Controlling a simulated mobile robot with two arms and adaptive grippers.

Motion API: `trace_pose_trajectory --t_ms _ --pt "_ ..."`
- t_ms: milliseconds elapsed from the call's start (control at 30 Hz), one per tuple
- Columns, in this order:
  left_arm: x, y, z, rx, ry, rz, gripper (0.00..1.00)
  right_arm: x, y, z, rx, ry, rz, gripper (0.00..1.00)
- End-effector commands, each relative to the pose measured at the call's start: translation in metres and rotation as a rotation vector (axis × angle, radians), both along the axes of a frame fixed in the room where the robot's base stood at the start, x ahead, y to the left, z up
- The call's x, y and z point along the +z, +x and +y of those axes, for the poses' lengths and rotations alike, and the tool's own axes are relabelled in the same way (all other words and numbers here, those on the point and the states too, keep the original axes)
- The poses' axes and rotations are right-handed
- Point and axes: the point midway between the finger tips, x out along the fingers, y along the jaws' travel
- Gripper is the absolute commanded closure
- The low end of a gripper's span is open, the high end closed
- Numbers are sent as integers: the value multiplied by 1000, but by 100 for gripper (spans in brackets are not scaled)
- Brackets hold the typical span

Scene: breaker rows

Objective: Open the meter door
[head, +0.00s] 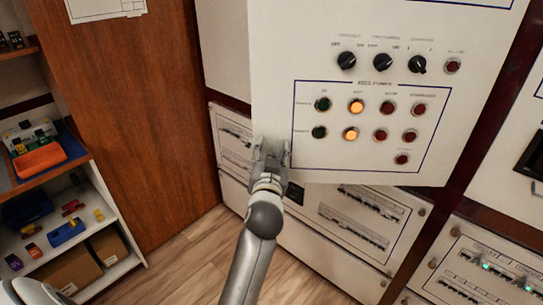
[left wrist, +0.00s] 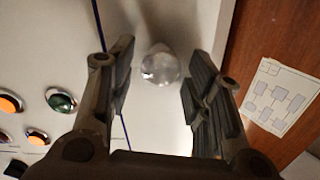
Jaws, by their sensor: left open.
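The pale door panel (head: 345,160) has several dark rotary switches and rows of round buttons, two lit orange. It stands out in front of the cabinet face, its lower edge overlapping the breaker rows behind. My left gripper (head: 270,150) is at its lower left edge. In the left wrist view my left gripper (left wrist: 158,95) is open, with a round shiny knob (left wrist: 160,68) between and just beyond its fingers. I cannot tell whether the fingers touch the knob; in the head view the gripper hides it. My right gripper is not in view.
Breaker rows (head: 352,226) lie below and behind the panel. A wooden wall panel (head: 135,120) is at the left. A shelf with an orange bin (head: 40,159), a blue bin (head: 66,232) and cardboard boxes stands at far left. Wooden floor (head: 165,270) is clear between.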

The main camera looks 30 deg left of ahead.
Motion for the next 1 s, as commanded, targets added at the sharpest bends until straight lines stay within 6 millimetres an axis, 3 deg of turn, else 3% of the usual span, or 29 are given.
trace_pose_trajectory --t_ms 200,433,833,1000 --pt "46 0 -1 -3 0 -7 54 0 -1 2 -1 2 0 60" --pt "80 0 -1 -1 1 -5 54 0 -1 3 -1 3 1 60" --pt "87 0 -1 -2 1 0 55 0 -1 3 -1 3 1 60" --pt "82 -2 -1 -4 -3 12 77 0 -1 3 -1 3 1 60"
